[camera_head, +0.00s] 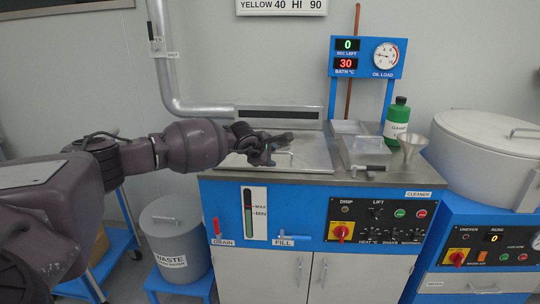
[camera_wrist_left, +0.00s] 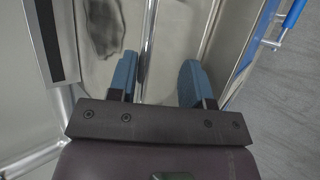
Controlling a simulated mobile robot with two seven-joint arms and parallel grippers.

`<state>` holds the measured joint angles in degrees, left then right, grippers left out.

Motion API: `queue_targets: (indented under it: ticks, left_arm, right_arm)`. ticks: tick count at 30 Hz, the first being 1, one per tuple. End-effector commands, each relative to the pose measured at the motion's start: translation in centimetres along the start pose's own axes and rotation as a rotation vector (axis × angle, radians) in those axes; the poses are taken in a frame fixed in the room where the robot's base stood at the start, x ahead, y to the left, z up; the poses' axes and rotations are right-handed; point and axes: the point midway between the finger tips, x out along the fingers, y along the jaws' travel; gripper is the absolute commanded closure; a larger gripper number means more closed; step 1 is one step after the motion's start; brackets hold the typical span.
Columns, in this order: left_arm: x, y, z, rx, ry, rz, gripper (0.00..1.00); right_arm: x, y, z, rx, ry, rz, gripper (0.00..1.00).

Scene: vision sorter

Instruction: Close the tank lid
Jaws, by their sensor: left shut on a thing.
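The tank lid (camera_head: 309,158) is a flat metal plate on top of the blue cleaner machine, lying about level over the tank. A small bar handle (camera_head: 286,153) shows on it. My left gripper (camera_head: 262,157) is low over the lid's left part, shut on part of the lid. In the left wrist view its blue fingers (camera_wrist_left: 157,82) stand apart with pale metal between them; the exact grip is hard to make out. My right gripper is not in view.
Behind the lid is a wall duct (camera_head: 278,116). To the right stand a small metal tray (camera_head: 364,151), a green bottle (camera_head: 396,122) and a funnel (camera_head: 408,149). A round white-lidded machine (camera_head: 480,140) is at far right. A waste bin (camera_head: 177,245) is below left.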

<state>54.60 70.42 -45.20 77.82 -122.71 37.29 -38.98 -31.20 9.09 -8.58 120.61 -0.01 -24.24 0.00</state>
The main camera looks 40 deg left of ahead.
Motion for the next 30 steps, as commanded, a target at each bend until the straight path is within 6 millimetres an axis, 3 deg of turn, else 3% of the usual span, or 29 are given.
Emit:
queue_targets:
  ticks: [1,8,15,21,30]
  left_arm:
    - [-0.3,-1.3,-0.3,0.001,0.008,-0.026,0.62]
    - [-5.0,-0.6,-0.1,0.003,0.005,-0.015,0.62]
    - [-8.8,-0.2,0.0,0.001,0.003,-0.005,0.62]
    - [-10.2,-0.1,0.1,0.001,0.001,-0.002,0.62]
    - [-10.4,-0.1,0.1,0.001,0.001,-0.001,0.62]
  right_arm:
    - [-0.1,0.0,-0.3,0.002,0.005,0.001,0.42]
    - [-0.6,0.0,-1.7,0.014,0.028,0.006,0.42]
    - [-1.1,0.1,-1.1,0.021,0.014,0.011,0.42]
    - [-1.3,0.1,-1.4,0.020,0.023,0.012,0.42]
    - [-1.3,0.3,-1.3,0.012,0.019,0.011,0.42]
